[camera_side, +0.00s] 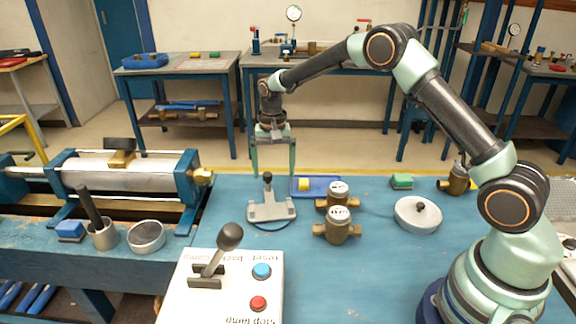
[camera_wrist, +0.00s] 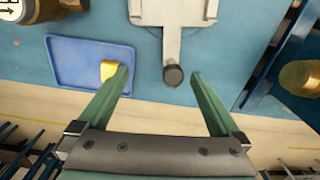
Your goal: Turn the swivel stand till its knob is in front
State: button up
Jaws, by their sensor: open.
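The swivel stand is a pale grey plate with a narrow arm (camera_side: 270,212) on the blue bench, left of centre in the side view. It also shows at the top of the wrist view (camera_wrist: 172,14). Its dark knob (camera_side: 268,178) stands at the stand's far side in the side view. My gripper (camera_side: 273,172) is open and empty, pointing down at that far side. In the wrist view the knob (camera_wrist: 173,75) appears between the spread fingertips (camera_wrist: 159,76), nearer the right one. I cannot tell whether either finger touches it.
A blue tray (camera_side: 330,183) with a yellow block lies right of the stand. Two brass meters (camera_side: 337,228) stand close by on the right. A control box (camera_side: 215,297) with a lever stands in front.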

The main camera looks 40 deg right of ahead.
jog(key=shift+r, duration=0.1)
jog(key=shift+r, duration=2.65)
jog(key=shift+w+a+r, duration=0.3)
jog(key=shift+a+r, duration=0.05)
jog(key=shift+r, duration=0.25)
jog(key=shift+w+a+r, duration=0.25)
jog(key=shift+a+r, duration=0.05)
jog(key=shift+r, duration=0.3)
jog(key=shift+f, duration=2.8)
jog(key=shift+f, duration=0.15)
jog(key=shift+f, duration=0.4)
jog(key=shift+f, duration=0.6)
